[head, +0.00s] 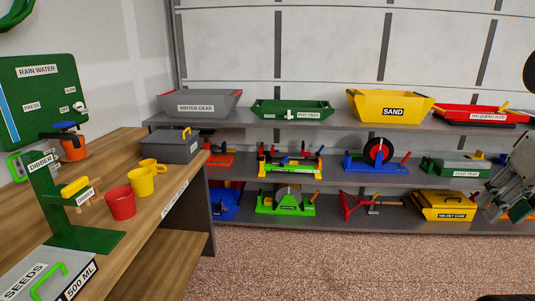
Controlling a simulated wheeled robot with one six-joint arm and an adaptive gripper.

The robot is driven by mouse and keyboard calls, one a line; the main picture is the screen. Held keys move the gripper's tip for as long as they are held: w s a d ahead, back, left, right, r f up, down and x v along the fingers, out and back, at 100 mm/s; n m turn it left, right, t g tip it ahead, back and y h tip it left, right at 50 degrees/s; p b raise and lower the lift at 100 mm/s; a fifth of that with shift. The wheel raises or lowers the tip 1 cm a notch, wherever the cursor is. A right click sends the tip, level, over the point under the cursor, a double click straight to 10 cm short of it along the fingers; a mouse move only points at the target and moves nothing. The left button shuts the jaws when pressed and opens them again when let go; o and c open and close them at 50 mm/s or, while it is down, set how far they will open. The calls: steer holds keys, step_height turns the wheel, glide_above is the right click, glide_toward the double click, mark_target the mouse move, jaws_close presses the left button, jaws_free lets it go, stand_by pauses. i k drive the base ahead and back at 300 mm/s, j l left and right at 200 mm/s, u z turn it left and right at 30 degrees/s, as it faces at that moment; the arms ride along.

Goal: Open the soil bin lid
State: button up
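No container that I can read as a soil bin shows in the head view. A grey lidded box (170,147) with a yellow handle stands at the back of the wooden bench; I see no readable label on it. A grey box marked SEEDS (55,275) with a green handle is at the bottom left, its lid down and partly cut off by the frame. My gripper (512,180) is at the right edge, partly cut off, in front of the shelves and well apart from both boxes. I cannot tell whether its fingers are open.
A green dibber stand (48,190), a red cup (120,203) and yellow cups (141,182) stand on the bench (160,225). Grey shelves (300,133) hold labelled trays and tools, including a yellow helmet case (443,206). The speckled floor (330,265) is clear.

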mark_target(169, 137)
steer(key=i, duration=1.35)
steer(key=i+u, duration=0.3)
steer(key=i+l+u, duration=0.25)
steer(key=i, duration=0.25)
steer(key=i+j+u, duration=0.1)
steer(key=u, duration=0.35)
steer(key=i+u, duration=0.55)
steer(key=u, duration=0.35)
steer(key=i+l+u, duration=0.1)
steer(key=u, duration=0.35)
steer(key=i+l, duration=0.05)
steer(key=i, duration=0.05)
